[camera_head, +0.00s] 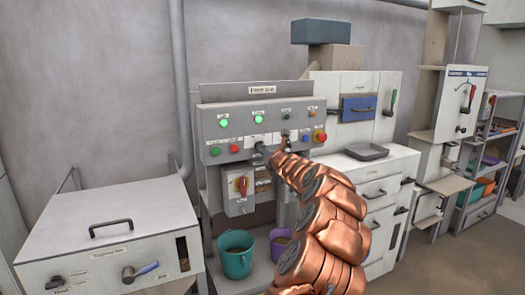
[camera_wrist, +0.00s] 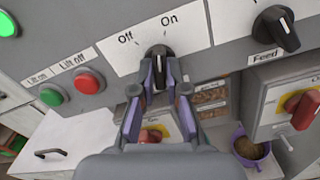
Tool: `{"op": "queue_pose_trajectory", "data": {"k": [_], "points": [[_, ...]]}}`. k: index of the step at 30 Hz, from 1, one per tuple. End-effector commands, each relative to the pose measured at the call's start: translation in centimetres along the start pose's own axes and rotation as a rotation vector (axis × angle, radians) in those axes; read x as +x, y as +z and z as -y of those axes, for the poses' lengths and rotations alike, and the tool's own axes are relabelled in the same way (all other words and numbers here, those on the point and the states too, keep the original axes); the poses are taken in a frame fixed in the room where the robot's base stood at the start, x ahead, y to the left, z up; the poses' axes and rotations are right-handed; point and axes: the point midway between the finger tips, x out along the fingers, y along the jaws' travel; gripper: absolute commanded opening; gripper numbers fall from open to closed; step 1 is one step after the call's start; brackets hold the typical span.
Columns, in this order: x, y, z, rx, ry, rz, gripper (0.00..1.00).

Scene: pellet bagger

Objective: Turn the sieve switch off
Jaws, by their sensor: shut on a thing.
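A black rotary knob (camera_wrist: 158,55) sits on a white plate on the control panel, between the labels "Off" at its upper left and "On" above it. Its pale pointer mark faces roughly upward; I cannot tell exactly which label it points to. My gripper (camera_wrist: 160,82) is shut on this knob, one finger on each side. Any name label below the knob is hidden by my gripper. In the head view my gripper (camera_head: 263,151) is at the lower middle of the grey control panel (camera_head: 205,126), right of the green and red buttons.
The "Lift on" green button (camera_wrist: 51,95) and "Lift off" red button (camera_wrist: 88,82) are left of the knob. The black "Feed" knob (camera_wrist: 276,28) is to the right. Red-and-yellow switches (camera_wrist: 302,108) sit lower. A teal bucket (camera_head: 236,262) stands below the panel.

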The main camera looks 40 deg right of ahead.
Motion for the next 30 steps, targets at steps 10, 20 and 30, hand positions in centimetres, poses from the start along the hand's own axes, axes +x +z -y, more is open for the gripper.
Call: {"op": "queue_pose_trajectory", "data": {"k": [10, 20, 30], "points": [[-0.01, 0.14, 0.03, -0.101, -0.002, 0.003, 0.0], [0.0, -0.12, 0.04, -0.276, 0.0, 0.003, 0.0], [0.01, -0.22, 0.07, -0.585, 0.0, 0.002, 0.0]]}}
